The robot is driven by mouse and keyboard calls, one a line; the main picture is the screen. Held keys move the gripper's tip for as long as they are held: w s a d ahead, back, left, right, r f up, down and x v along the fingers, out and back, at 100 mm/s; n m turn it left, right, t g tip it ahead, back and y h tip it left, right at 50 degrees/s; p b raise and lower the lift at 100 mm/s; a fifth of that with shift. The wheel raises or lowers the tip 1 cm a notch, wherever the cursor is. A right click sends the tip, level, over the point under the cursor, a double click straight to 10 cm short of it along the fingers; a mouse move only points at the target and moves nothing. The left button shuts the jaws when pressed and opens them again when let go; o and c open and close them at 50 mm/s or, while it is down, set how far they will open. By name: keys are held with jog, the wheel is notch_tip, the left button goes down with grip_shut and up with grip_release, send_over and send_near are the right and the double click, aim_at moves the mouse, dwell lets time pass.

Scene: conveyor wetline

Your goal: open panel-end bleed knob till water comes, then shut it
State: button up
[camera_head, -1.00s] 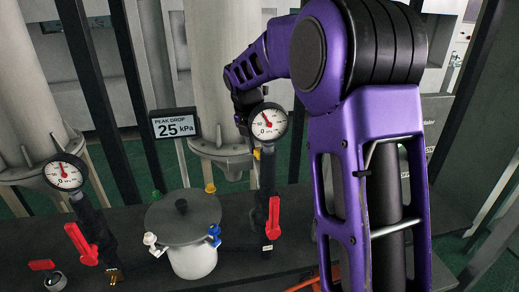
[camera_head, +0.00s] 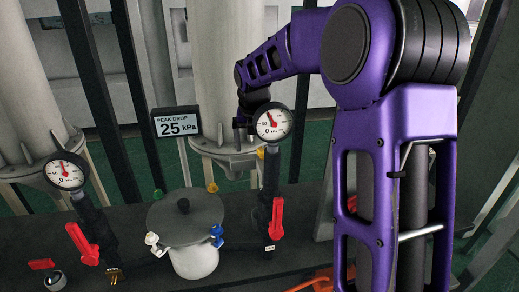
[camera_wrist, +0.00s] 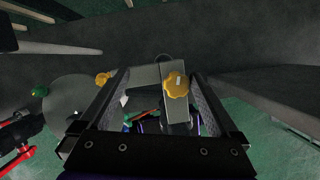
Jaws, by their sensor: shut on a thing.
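A yellow lobed knob (camera_wrist: 176,85) with a pale mark on its top shows between my fingers in the wrist view, closer to the right finger, over a grey block (camera_wrist: 146,78). In the head view a small yellow knob (camera_head: 260,153) is partly hidden behind the right gauge (camera_head: 272,123). My gripper (camera_head: 243,137) points down there, partly hidden by that gauge. In the wrist view my gripper (camera_wrist: 162,76) is shut on the yellow knob, though its finger contact is not clear. No water is visible.
A lidded pot (camera_head: 186,217) with green, yellow, white and blue knobs stands left of the right gauge. Red handles (camera_head: 277,218) stick up near both gauges. A display (camera_head: 177,123) reads PEAK DROP 25 kPa. Large grey columns (camera_head: 225,70) stand behind.

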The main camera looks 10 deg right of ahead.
jog(key=shift+s+d+f+g, duration=0.3)
jog(key=shift+s+d+f, duration=0.3)
jog(key=shift+d+f, duration=0.25)
jog(key=shift+c, duration=0.6)
jog(key=r, duration=0.6)
jog(key=shift+s+d, duration=0.1)
jog(key=shift+d, duration=0.3)
jog(key=shift+a+r, duration=0.15)
jog(key=shift+r, duration=0.4)
jog(key=shift+a, duration=0.1)
jog(key=shift+a+r, duration=0.1)
jog(key=shift+a, duration=0.1)
